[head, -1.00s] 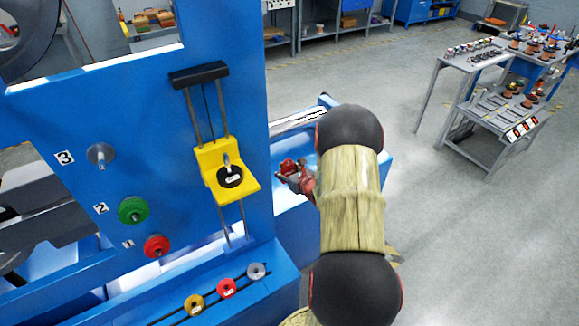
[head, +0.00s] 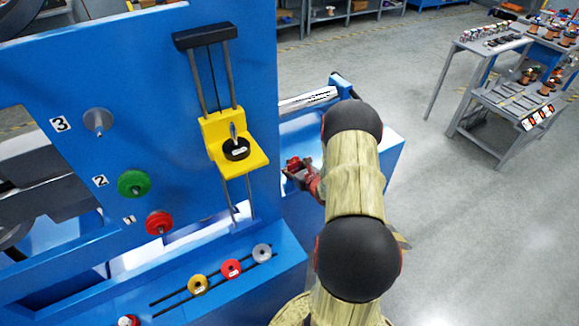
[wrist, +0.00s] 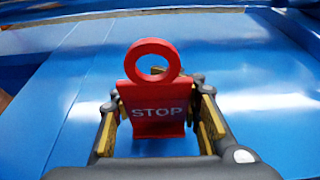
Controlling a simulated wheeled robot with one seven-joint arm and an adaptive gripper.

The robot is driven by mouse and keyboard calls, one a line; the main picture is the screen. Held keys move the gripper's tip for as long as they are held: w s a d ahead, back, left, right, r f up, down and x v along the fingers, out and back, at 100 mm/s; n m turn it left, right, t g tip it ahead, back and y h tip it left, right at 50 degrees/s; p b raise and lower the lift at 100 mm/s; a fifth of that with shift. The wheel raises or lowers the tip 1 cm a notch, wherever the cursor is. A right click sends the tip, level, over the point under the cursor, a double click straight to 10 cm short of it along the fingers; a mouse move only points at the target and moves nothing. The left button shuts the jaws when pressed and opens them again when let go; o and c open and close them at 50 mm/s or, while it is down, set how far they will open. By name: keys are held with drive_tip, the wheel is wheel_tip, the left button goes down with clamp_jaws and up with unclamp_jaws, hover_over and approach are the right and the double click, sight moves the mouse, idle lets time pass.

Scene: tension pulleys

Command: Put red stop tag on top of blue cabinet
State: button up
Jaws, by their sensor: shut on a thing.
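The red stop tag (wrist: 155,100) stands between the fingers of my gripper (wrist: 160,118) in the wrist view, its ring up and the word STOP facing the camera. My gripper is shut on it. In the head view my gripper (head: 296,172) is small, to the right of the blue panel, with red between its fingers. The blue cabinet (head: 378,150) lies behind and under my gripper in the head view. Blue surface (wrist: 250,60) fills the wrist view behind the tag. I cannot tell whether the tag touches that surface.
The upright blue panel (head: 110,60) carries a yellow slider (head: 212,133), a green pulley (head: 134,183) and a red pulley (head: 159,222). Several small pulleys sit on the ledge (head: 270,290) below. Grey floor (head: 470,220) is clear at right; a grey table (head: 490,45) stands farther back.

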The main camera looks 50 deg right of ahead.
drive_tip(key=shift+r, duration=0.1)
drive_tip(key=shift+f+b, duration=0.3)
drive_tip(key=shift+f, duration=0.1)
drive_tip(key=shift+f, duration=0.2)
drive_tip(key=o, duration=1.3)
drive_tip(key=shift+o, duration=0.9)
drive_tip(key=shift+r, duration=0.15)
